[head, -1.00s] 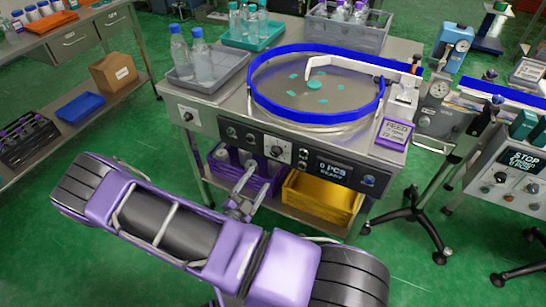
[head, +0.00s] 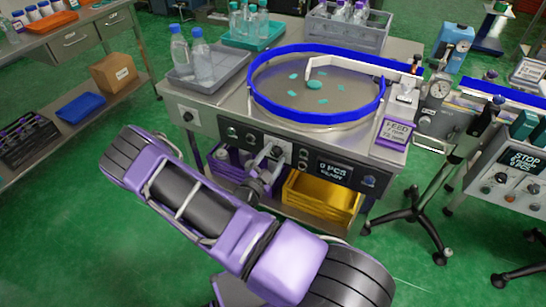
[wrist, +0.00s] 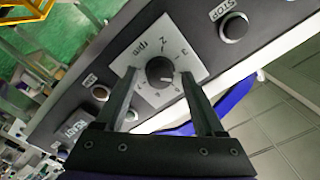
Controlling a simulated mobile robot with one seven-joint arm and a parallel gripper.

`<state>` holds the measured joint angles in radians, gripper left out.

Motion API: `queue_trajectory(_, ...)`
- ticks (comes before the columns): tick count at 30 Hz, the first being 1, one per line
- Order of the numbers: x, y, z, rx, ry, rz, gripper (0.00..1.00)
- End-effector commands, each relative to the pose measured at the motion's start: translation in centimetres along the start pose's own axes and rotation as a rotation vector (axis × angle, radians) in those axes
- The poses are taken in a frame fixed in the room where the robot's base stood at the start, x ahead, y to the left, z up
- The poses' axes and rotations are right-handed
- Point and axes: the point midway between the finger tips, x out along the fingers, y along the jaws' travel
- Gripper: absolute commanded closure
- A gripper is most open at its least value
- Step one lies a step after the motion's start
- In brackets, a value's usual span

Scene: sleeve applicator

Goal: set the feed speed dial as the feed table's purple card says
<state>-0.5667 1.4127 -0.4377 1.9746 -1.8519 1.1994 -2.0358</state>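The feed speed dial (wrist: 160,70) is a black knob on a white, numbered plate. A pale mark on the knob points to the lower right in the wrist view, but I cannot tell its exact setting. In the head view the dial (head: 279,146) is on the feed table's front panel, partly covered by my gripper (head: 268,168). My gripper (wrist: 161,80) is open, with one finger on each side of the knob; I cannot tell whether they touch it. The purple card (head: 395,132) stands at the table's front right corner. It reads FEED, with smaller lines I cannot read.
The panel display (head: 335,170) reads 0 PCS READY. A STOP button (wrist: 233,27) is near the dial. The blue-rimmed bowl (head: 318,113) is above. A purple crate (head: 225,168) and a yellow bin (head: 318,200) are below.

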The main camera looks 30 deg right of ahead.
Motion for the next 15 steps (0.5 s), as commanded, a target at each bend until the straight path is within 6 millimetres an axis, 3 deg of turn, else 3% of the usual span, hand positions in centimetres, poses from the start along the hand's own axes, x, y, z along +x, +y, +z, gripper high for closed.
queue_trajectory(2,-0.02,-0.01,0.00,0.000,0.000,0.000,0.45)
queue_trajectory(11,-0.04,-0.03,0.01,0.001,0.000,0.000,0.99)
queue_trajectory(15,-0.04,-0.04,0.00,0.001,0.000,-0.001,1.00)
